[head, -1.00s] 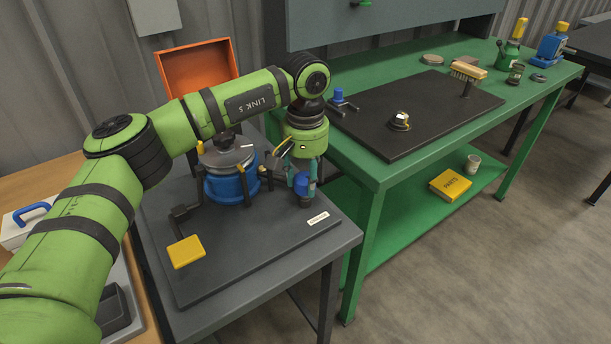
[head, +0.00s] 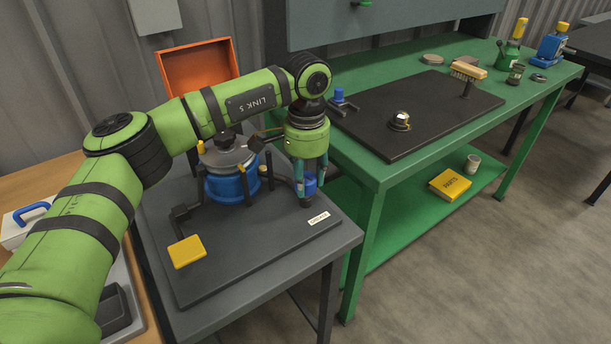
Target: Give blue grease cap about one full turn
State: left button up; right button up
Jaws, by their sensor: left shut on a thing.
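The blue grease cap (head: 310,182) sits near the right end of the dark stand plate (head: 240,250), by a small white label (head: 319,219) that seems to read GREASE. My left gripper (head: 311,190) points straight down over it. Its teal fingers are shut on the cap, one on each side, and partly cover it. The cap's lower end and its seat are partly hidden by the fingers. My right gripper is not in view.
A blue rotor housing (head: 232,188) with a grey top stands just left of my gripper, with dark brackets around it. A yellow pad (head: 186,251) is at the plate's front left. The green bench (head: 375,171) is close on the right, with another blue cap (head: 338,95) on it.

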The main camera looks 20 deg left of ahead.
aim_at(308, 175)
pick_arm(q)
jog(key=shift+w+r, duration=0.25)
jog(key=shift+r, duration=0.05)
jog(key=o, duration=1.1)
jog(key=shift+c, duration=0.2)
jog(key=shift+o, duration=0.3)
jog(key=shift+d+f+m, duration=0.15)
jog(key=shift+f+m, duration=0.05)
jog(key=shift+m, duration=0.1)
jog(key=shift+r, duration=3.75)
